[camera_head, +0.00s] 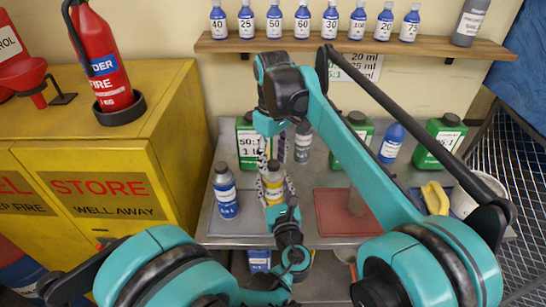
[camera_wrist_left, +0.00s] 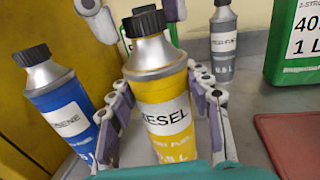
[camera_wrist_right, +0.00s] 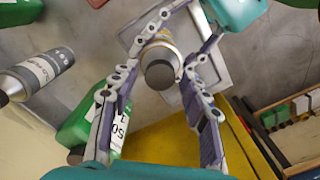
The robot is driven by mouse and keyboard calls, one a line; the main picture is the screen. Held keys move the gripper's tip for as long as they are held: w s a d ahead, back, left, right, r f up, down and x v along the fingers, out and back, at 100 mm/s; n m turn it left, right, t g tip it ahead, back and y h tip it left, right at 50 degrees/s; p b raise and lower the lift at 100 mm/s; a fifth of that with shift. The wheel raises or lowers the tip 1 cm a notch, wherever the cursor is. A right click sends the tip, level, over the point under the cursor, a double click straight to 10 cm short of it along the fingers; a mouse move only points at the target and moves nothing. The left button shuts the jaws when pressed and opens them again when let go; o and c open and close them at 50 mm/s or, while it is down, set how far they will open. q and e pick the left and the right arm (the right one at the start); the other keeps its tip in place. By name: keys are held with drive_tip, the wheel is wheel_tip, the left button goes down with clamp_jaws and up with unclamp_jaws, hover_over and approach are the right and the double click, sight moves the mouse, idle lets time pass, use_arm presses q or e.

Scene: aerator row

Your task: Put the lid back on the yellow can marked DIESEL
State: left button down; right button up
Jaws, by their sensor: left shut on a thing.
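The yellow can (camera_head: 274,189) marked DIESEL stands upright on the grey bench. In the left wrist view the can (camera_wrist_left: 163,92) has a silver shoulder, and a black lid (camera_wrist_left: 145,23) sits on its neck. My left gripper (camera_wrist_left: 164,88) is shut on the can's body, a finger on each side. My right gripper (camera_head: 266,155) hangs over the can from above. In the right wrist view the black lid (camera_wrist_right: 160,75) shows between the right gripper's (camera_wrist_right: 158,80) spread fingers, with gaps beside it. Whether the lid is fully seated cannot be told.
A blue can (camera_head: 225,192) stands close left of the yellow can, and a grey bottle (camera_head: 303,142) behind. Green jugs (camera_head: 248,140) line the back. A red mat (camera_head: 343,212) lies right. The yellow cabinet (camera_head: 120,150) bounds the left; a shelf (camera_head: 350,45) of bottles hangs above.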

clamp_jaws()
drive_tip(key=shift+o, duration=2)
unclamp_jaws()
drive_tip(key=shift+r, duration=0.1)
wheel_tip(320, 180, up, 12)
